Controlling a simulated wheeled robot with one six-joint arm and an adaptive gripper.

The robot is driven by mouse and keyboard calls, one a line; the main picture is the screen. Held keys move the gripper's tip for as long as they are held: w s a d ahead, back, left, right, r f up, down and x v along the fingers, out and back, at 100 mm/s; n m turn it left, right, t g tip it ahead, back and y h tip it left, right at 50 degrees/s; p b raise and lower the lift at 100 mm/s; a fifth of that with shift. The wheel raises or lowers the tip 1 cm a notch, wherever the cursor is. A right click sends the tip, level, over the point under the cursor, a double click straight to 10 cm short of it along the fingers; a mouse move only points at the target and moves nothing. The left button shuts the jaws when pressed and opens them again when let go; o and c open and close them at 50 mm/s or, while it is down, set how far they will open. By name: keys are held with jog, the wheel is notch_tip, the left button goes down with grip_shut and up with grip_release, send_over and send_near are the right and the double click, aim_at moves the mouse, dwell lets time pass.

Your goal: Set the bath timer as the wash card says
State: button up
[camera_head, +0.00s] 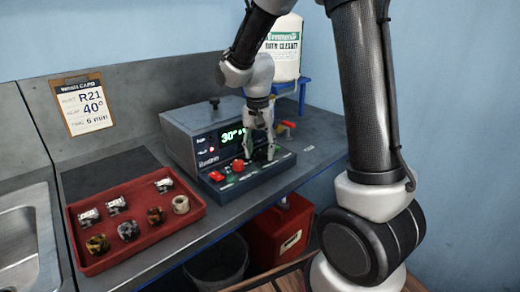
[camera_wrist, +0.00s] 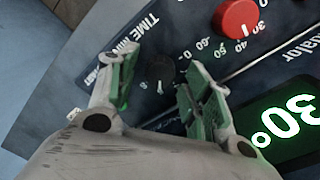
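The wash card (camera_head: 85,105) on the back panel reads R21, heat 40° and a time that looks like 6 min, though the print is small. The grey bath unit (camera_head: 183,132) has a green display (camera_head: 232,135) showing 30°. In the wrist view the black timer knob (camera_wrist: 160,72) sits beside the TIME MIN lettering. My gripper (camera_wrist: 160,60) is open, with its green-padded fingers on either side of this knob, apparently not touching it. My gripper (camera_head: 259,155) is over the front panel in the head view. The timer's exact setting is unclear.
A red dial (camera_wrist: 236,18) with a number scale is close beside the fingers. A red tray (camera_head: 140,248) with several small metal parts stands left of the unit. A sink (camera_head: 22,240) is at far left. A cleaner jug (camera_head: 284,48) stands behind.

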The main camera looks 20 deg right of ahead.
aim_at(258, 151)
jog(key=shift+r, duration=0.1)
notch_tip(258, 151, up, 12)
jog(key=shift+w+a, duration=0.15)
jog(key=shift+a, duration=0.05)
dwell(0.6)
jog(key=s+d+r+n+t, duration=0.1)
jog(key=s+d+n+t, duration=0.1)
jog(key=s, duration=0.9)
jog(key=s+d+r+n+t, duration=0.1)
jog(key=s+d+n, duration=0.4)
jog(key=s, duration=0.6)
jog(key=shift+s+n+t, duration=0.15)
jog(key=shift+n+t, duration=0.15)
jog(key=shift+t, duration=0.5)
